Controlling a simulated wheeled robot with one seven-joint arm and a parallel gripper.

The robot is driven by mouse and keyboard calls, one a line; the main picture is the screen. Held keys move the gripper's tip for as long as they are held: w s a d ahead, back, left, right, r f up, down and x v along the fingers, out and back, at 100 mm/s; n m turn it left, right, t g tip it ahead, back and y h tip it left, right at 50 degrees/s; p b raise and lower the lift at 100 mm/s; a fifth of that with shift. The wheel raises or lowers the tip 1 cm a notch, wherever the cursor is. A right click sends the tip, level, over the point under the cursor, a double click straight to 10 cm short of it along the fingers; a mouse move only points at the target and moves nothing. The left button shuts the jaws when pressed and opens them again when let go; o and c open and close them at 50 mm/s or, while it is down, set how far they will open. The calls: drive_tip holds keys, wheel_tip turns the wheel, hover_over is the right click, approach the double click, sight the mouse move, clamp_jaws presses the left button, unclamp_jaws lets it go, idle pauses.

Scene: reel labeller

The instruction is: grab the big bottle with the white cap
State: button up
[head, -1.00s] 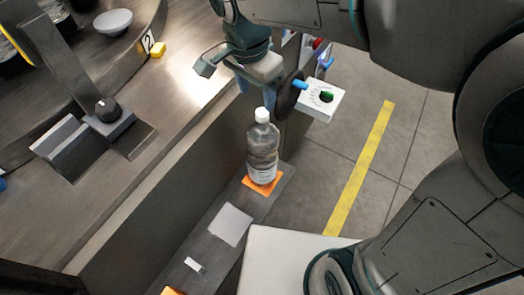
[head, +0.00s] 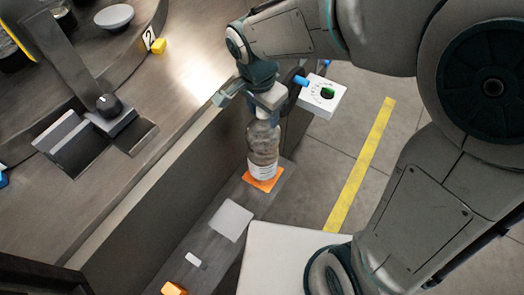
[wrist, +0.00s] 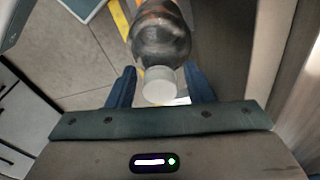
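The big clear bottle (head: 263,150) stands upright on an orange pad (head: 262,179) on the narrow dark shelf. My gripper (head: 262,108) is right above it and covers its cap in the head view. In the wrist view the white cap (wrist: 159,85) lies between the two blue fingers of my gripper (wrist: 160,88), with the bottle body (wrist: 162,35) beyond. The fingers are apart, with a gap on each side of the cap. I cannot tell exactly how far down the fingers reach along the bottle.
A white box with a dial (head: 323,97) is close to the right of my gripper. The workbench (head: 150,150) rises along the left of the shelf (head: 205,240). A grey square (head: 231,221) lies on the shelf nearer me. Floor with a yellow stripe (head: 360,165) is at right.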

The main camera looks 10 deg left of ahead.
clamp_jaws()
drive_tip(key=shift+s+d+f, duration=0.1)
drive_tip(key=shift+s+f, duration=0.1)
idle(0.9)
drive_tip(key=shift+r, duration=0.1)
